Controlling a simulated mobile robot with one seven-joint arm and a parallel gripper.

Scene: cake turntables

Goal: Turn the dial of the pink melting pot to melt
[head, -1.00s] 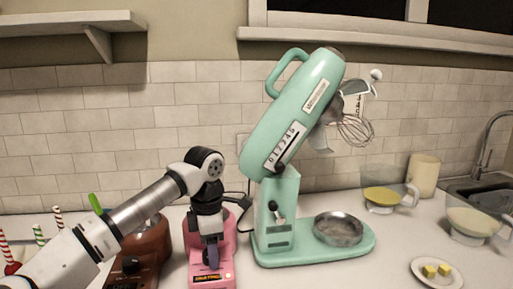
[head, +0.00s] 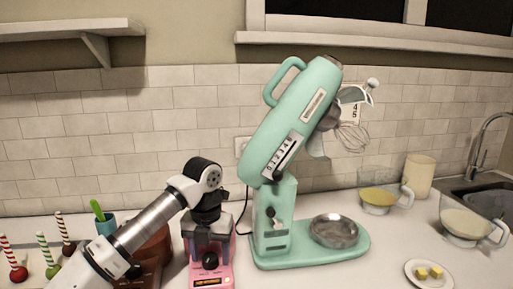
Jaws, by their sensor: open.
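The pink melting pot (head: 218,278) stands on the counter left of the mixer, with a small lit label on its front. Its black round dial (head: 210,261) shows on the front face, above the label. My gripper (head: 208,244) reaches down over the pot from above, open, with its fingers spread to the left and right just above the dial. Whether a finger touches the dial or pot I cannot tell. My gripper hides most of the pot's upper part. The dial's pointer direction is too small to read.
A brown melting pot (head: 155,250) stands close on the left, partly behind my arm. A mint stand mixer (head: 290,130) stands close on the right, with a metal bowl (head: 334,231). Cake pops (head: 45,243), glass bowls and a butter plate (head: 416,279) lie farther out.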

